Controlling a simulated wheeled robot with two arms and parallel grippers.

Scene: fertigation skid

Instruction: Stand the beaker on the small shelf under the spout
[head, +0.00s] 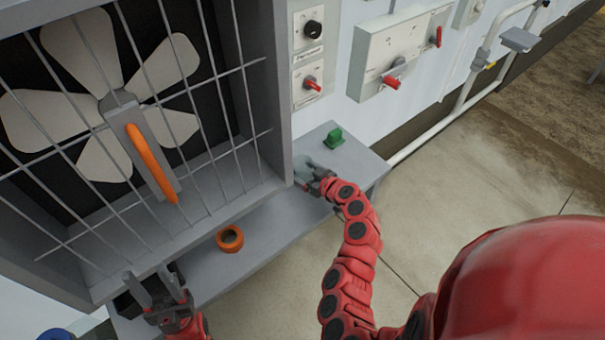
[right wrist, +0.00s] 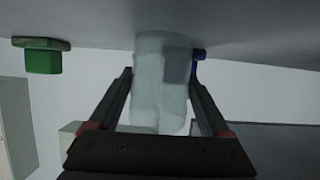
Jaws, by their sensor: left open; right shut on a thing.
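The beaker (right wrist: 160,85) is clear and pale, and sits between the two fingers of my right gripper (right wrist: 160,95) in the right wrist view. In the head view my right gripper (head: 317,184) is shut on the beaker at the grey bench by the cabinet corner; the beaker (head: 303,171) shows only faintly there. I cannot tell if it touches the bench. A small grey shelf (head: 519,40) is at the upper right beside a white pipe, with what looks like the spout (head: 544,3) above it. My left gripper (head: 155,287) is open and empty at the lower left.
The grey bench (head: 270,235) carries a green block (head: 335,138) and an orange ring (head: 230,239). A caged fan (head: 110,100) with an orange handle stands left. A white box with red levers (head: 395,50) is on the wall. The floor (head: 460,170) to the right is clear.

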